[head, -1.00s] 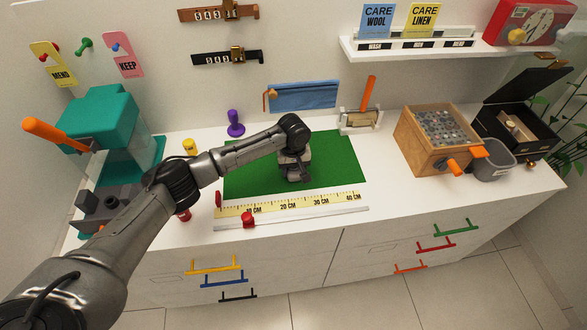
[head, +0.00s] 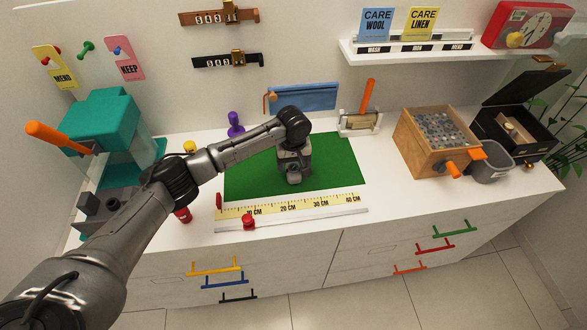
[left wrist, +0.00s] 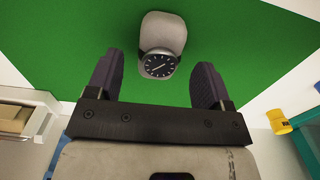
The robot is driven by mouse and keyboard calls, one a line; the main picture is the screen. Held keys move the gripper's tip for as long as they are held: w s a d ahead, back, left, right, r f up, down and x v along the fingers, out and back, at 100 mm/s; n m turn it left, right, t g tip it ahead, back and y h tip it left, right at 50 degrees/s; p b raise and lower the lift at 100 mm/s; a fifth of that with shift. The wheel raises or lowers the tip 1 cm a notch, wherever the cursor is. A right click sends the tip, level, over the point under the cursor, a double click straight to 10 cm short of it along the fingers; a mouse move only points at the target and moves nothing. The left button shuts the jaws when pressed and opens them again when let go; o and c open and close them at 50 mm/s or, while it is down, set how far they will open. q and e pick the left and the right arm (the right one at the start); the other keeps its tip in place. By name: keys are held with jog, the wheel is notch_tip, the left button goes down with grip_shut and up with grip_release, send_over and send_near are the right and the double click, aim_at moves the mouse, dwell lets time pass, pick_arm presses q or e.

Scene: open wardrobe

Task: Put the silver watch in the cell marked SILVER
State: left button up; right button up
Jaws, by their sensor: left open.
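The watch (left wrist: 158,66), with a dark round dial and a silver rim, is on a grey cushion (left wrist: 166,30) over the green mat (left wrist: 60,35) in the left wrist view. In the head view my left gripper (head: 293,181) points down over the middle of the green mat (head: 335,165) and hides the watch. A black box (head: 515,130) with its lid raised stands at the far right with a pale cushion inside; no SILVER mark is legible.
A wooden crate (head: 410,150) and a grey bin (head: 490,163) stand before the black box. A yellow ruler (head: 290,207) lies along the mat's front. A teal machine (head: 105,120) stands at left. The counter right of the mat is fairly clear.

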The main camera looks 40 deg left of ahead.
aim_at(294, 167)
pick_arm(q)
notch_tip(294, 167, up, 7)
jog(key=shift+r+p, duration=0.1)
jog(key=shift+p, duration=0.5)
jog(key=shift+o, duration=0.2)
jog(key=shift+r, duration=0.3)
jog(key=o, duration=0.4)
jog(key=shift+r, duration=0.3)
jog(key=shift+o, duration=0.2)
jog(key=shift+w, duration=0.1)
